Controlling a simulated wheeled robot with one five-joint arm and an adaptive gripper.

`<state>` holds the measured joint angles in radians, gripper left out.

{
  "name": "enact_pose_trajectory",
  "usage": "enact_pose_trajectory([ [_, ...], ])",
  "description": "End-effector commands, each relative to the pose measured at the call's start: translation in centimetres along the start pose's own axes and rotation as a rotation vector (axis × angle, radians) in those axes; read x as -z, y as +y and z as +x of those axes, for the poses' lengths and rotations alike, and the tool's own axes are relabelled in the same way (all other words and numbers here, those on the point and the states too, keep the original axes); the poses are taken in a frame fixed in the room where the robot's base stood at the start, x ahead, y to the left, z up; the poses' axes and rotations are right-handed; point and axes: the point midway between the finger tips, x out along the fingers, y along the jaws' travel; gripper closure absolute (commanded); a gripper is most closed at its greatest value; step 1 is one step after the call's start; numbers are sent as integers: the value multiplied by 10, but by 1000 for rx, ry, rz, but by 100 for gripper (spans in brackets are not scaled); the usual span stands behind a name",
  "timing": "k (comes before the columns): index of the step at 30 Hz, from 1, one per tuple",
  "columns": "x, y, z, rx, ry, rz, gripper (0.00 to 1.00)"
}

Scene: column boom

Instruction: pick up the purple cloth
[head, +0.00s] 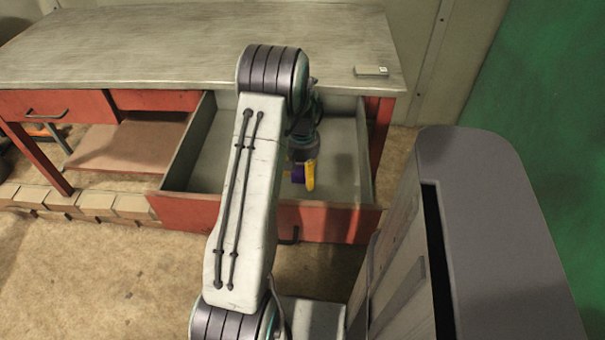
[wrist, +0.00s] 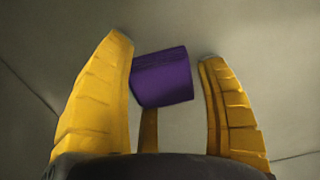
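The purple cloth (wrist: 162,78) looks like a small folded block in the wrist view. It also shows in the head view as a small purple patch (head: 297,174) inside the open drawer. My gripper (wrist: 165,52) has its yellow fingers spread, with the cloth between them in the picture. The cloth's left edge is right by the left fingertip; I cannot tell if they touch. A gap shows between the cloth and the right finger. A third finger shows below the cloth. In the head view my arm hides part of the drawer and most of my gripper (head: 304,174).
The red drawer (head: 330,222) is pulled out from under a grey-topped workbench (head: 190,45), its walls around my gripper. A small pale box (head: 371,71) sits on the bench's right end. Bricks (head: 90,204) line the floor at left.

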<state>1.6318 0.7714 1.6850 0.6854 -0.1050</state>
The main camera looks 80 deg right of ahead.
Motion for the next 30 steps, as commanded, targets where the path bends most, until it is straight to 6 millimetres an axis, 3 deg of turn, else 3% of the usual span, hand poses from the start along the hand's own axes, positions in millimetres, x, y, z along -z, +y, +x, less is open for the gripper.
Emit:
enact_pose_trajectory([
  [15, 0, 0, 0, 0, 0, 0, 80],
  [24, 0, 0, -2, 0, 0, 0, 80],
  [30, 1, 0, -16, 0, 3, 0, 80],
])
